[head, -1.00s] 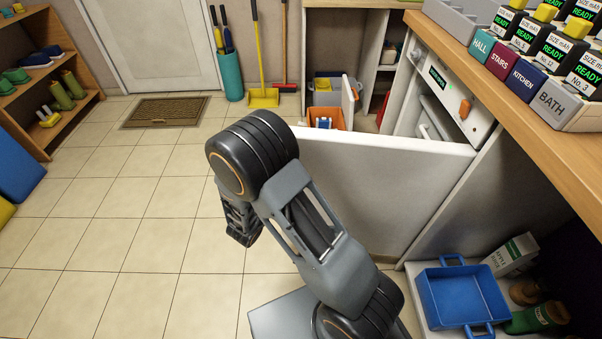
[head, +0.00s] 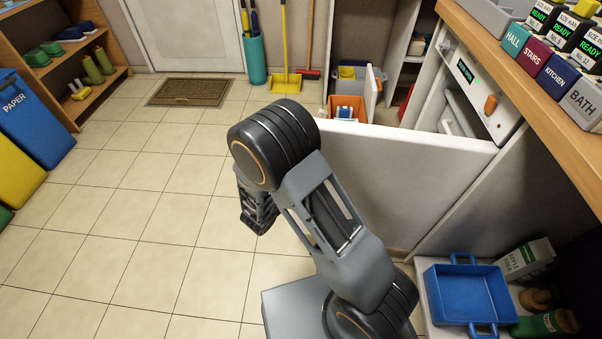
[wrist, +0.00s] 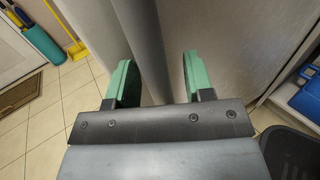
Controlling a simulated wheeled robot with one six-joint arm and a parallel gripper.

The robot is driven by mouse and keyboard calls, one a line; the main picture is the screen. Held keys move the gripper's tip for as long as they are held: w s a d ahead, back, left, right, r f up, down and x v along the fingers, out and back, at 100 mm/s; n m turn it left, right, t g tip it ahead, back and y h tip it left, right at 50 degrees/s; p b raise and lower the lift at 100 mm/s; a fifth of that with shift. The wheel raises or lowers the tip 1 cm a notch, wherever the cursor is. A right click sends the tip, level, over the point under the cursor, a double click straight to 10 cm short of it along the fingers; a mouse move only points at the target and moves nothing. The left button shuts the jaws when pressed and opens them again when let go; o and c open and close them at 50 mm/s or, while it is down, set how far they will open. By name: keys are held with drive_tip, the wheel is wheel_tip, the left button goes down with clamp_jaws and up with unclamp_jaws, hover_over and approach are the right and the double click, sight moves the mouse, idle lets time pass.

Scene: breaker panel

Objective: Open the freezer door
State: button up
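The white freezer door (head: 400,185) stands swung out from the white freezer (head: 480,90) under the counter, reaching left across the floor. The freezer has a green display and an orange knob, and part of its pale interior shows behind the door. My arm stands in front of the door in the head view, and my gripper's fingertips are hidden there. In the wrist view my gripper (wrist: 158,78) has its two green fingers apart, with the door's edge (wrist: 142,40) showing ahead between them. I cannot tell whether the fingers touch the door.
A blue tray (head: 468,297), a carton and a green bottle lie on a low shelf at right. Blue (head: 32,120) and yellow bins stand at far left. A doormat (head: 190,92), broom and cabinet with an orange box (head: 347,108) are at the back. Tiled floor left of my arm is clear.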

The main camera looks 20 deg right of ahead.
drive_tip(key=shift+s+a, duration=0.2)
drive_tip(key=shift+a, duration=0.25)
drive_tip(key=p+v, duration=0.2)
drive_tip(key=v, duration=1.1)
drive_tip(key=shift+p, duration=0.3)
drive_tip(key=shift+d+r, duration=0.1)
drive_tip(key=shift+d, duration=0.05)
drive_tip(key=s+d+r+m+g+y+p, duration=0.1)
drive_tip(key=d+r+m+g+y+p, duration=0.1)
drive_tip(key=d+r+m+g+p, duration=0.4)
drive_tip(key=s+d+r+m+g+y+p, duration=0.1)
drive_tip(key=s+r+m+g+p, duration=0.2)
drive_tip(key=r, duration=0.5)
drive_tip(key=d+r+m+g+y+p, duration=0.2)
drive_tip(key=d+r+m+g+p, duration=0.1)
drive_tip(key=d+r+m+p, duration=0.25)
wheel_tip(320, 180, up, 24)
drive_tip(key=s+m+t+y+p, duration=0.1)
drive_tip(key=m+t+y+p, duration=0.4)
drive_tip(key=m+y+p, duration=0.4)
drive_tip(key=m+p, duration=0.1)
drive_tip(key=p, duration=0.3)
drive_tip(key=shift+s+f+y, duration=0.25)
drive_tip(key=shift+s+y, duration=0.05)
drive_tip(key=shift+y, duration=0.1)
drive_tip(key=shift+m, duration=0.25)
drive_tip(key=shift+c, duration=0.4)
